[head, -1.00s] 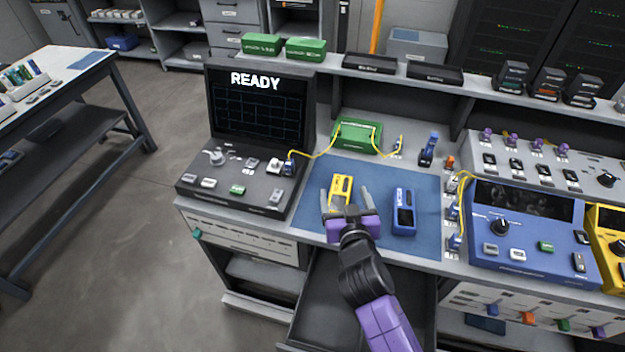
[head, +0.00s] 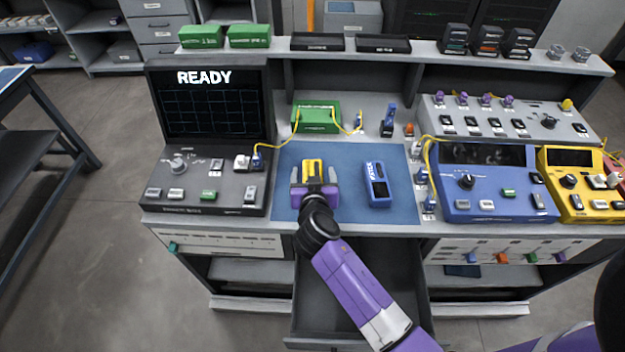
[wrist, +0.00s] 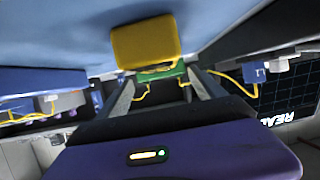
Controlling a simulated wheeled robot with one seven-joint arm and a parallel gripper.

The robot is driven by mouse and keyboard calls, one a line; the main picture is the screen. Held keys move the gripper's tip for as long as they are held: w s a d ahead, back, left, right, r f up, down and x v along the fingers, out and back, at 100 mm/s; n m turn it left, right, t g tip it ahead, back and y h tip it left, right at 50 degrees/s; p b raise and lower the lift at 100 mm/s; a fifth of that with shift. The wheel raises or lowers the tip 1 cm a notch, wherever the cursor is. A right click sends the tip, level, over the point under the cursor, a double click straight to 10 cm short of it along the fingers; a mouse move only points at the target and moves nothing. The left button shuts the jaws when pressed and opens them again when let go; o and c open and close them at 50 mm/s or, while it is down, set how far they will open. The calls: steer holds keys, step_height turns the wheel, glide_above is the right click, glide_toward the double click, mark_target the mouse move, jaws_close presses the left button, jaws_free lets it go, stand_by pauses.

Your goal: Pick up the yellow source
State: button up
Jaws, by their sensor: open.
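The yellow source (head: 312,169) is a small yellow handheld box lying on the blue mat (head: 342,153), left of the blue handheld device (head: 377,184). My gripper (head: 314,188) is open at the near end of the yellow source, with a finger on each side of it in the head view.
A black console with a READY screen (head: 213,101) stands left of the mat. A green box (head: 316,117) with yellow cables is behind it. A blue splicer unit (head: 485,180) stands to the right. An open drawer (head: 355,285) is below the bench edge.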

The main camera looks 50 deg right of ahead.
mark_target(313, 167)
steer(key=shift+f+p+x, duration=0.15)
steer(key=shift+p+x, duration=0.05)
steer(key=shift+x, duration=0.85)
steer(key=shift+f+p+x, duration=0.15)
steer(key=shift+p+x, duration=0.05)
steer(key=shift+x, duration=0.85)
steer(key=shift+a, duration=0.1)
steer(key=c, duration=1.6)
jaws_close()
steer(key=shift+r, duration=0.15)
